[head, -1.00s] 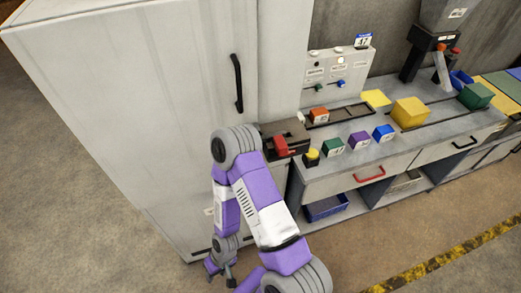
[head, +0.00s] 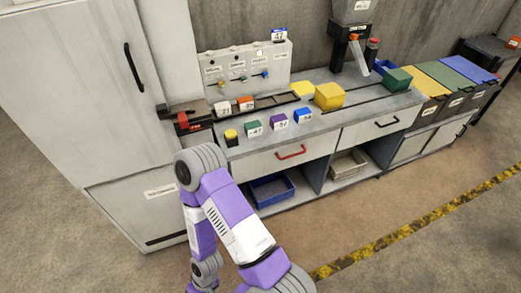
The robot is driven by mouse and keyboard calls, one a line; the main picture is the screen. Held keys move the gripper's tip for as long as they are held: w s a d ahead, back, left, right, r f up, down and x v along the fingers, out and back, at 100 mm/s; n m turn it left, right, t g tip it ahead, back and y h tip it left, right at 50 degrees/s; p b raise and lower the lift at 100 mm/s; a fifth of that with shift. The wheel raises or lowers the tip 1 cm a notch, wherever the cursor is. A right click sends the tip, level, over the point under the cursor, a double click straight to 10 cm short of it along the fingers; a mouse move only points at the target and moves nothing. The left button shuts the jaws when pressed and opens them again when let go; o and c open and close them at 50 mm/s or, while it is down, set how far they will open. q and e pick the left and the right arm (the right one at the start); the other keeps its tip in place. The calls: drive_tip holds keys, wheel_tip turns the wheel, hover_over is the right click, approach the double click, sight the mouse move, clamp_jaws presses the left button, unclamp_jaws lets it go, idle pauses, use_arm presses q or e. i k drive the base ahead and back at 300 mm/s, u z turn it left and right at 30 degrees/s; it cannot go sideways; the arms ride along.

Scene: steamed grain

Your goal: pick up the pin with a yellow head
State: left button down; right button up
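A small black piece with a round yellow top (head: 231,134), which looks like the yellow-headed pin, stands upright at the left front of the worktop. Its size in view does not show its shape in detail. One purple and grey arm of mine, apparently the left, is folded in front of the cabinet, with its elbow below and left of the yellow top. Its hand runs off the bottom edge, and its fingertips do not show. My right gripper is not in view.
Green, purple and blue labelled blocks (head: 278,122) line the worktop front (head: 330,121). A larger yellow block (head: 329,96) is behind. A black and red device (head: 183,122) is left of the yellow top. The floor (head: 370,215) in front is clear.

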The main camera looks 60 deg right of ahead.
sight(230, 134)
drive_tip(key=u, duration=0.05)
drive_tip(key=k, duration=0.15)
drive_tip(key=z, duration=1.2)
